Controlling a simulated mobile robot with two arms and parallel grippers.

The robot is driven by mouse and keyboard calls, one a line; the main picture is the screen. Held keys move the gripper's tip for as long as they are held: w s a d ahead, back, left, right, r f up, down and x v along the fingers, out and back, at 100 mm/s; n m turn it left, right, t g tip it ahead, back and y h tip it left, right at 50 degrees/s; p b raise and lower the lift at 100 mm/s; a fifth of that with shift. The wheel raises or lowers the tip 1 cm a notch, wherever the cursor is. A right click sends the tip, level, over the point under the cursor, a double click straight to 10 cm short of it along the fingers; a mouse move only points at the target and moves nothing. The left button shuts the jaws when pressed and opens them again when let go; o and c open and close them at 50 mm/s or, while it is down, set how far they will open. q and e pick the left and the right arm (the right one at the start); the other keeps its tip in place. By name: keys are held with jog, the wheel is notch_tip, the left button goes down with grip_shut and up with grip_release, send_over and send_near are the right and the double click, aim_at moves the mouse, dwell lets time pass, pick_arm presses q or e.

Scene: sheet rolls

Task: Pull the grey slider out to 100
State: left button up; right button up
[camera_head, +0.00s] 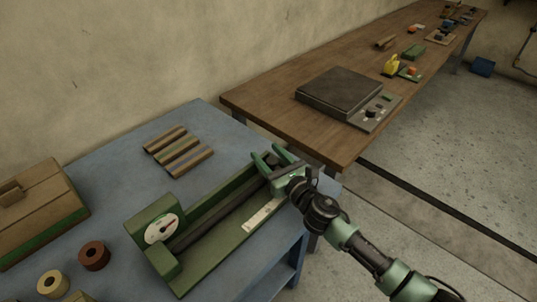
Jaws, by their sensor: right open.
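A green measuring device (215,259) lies on the blue table, with a round white dial (161,229) at its near left end. A dark grey strip (222,212) runs along its trough; I cannot tell whether this is the grey slider or the bed it runs on. A pale scale label (262,215) is on the device's right side; its numbers are too small to read. My right gripper (269,156) is open at the device's far end, its green fingers over that end and hiding part of it. I cannot tell whether they touch anything. My left gripper is not in view.
On the blue table (105,160) are striped wooden blocks (178,151), a brown-and-green box (38,212), and yellow (53,284) and red-brown (95,256) rolls. A wooden bench (255,98) behind carries a dark flat-topped device (340,90) and small items. Open floor lies at right.

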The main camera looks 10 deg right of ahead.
jog(key=b+v, duration=0.1)
jog(key=v, duration=0.6)
jog(key=shift+s+d, duration=0.25)
jog(key=shift+s, duration=0.05)
jog(key=shift+f, duration=0.1)
